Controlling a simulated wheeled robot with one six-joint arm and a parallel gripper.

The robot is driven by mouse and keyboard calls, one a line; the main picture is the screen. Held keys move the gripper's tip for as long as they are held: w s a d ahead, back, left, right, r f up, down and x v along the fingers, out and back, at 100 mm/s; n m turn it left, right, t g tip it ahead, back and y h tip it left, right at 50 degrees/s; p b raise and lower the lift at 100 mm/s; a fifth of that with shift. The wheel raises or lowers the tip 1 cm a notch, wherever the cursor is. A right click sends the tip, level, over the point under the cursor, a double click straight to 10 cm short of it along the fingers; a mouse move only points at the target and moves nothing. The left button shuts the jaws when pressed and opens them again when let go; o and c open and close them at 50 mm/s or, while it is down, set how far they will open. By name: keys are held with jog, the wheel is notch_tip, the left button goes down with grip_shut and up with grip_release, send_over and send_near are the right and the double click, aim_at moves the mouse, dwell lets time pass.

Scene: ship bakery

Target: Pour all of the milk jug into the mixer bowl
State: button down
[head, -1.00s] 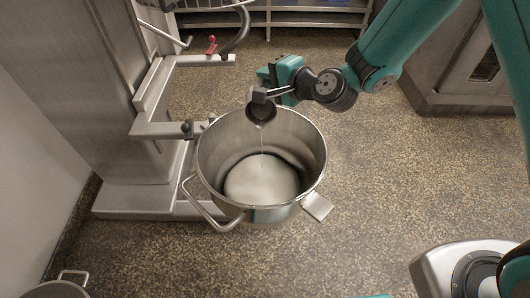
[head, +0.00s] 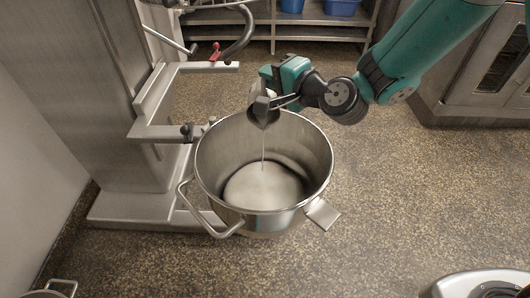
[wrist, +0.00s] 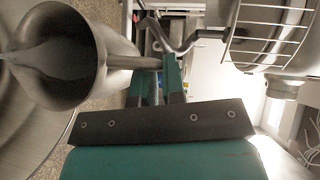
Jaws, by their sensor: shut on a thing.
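The mixer bowl (head: 213,152) is a large steel bowl with a looped side handle, beside the mixer's arms in the head view. Pale liquid (head: 262,186) covers its bottom. The milk jug (head: 262,113) is a small metal jug tilted over the bowl's far rim. A thin stream falls from it into the bowl. My gripper (wrist: 159,82) is shut on the jug's handle in the wrist view. The jug (wrist: 98,62) is at the left there, its mouth facing the camera. How much milk is left inside is not clear.
The mixer's column (head: 85,90) and bowl arms (head: 165,131) stand left of the bowl. A shelf (head: 320,36) with blue bins is at the back, and a steel cabinet (head: 450,75) at the right. The speckled floor right of the bowl is clear.

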jog(key=shift+s+r+n+t+y+b, duration=0.15)
jog(key=shift+s+n+t+y+b, duration=0.5)
jog(key=shift+b, duration=1.55)
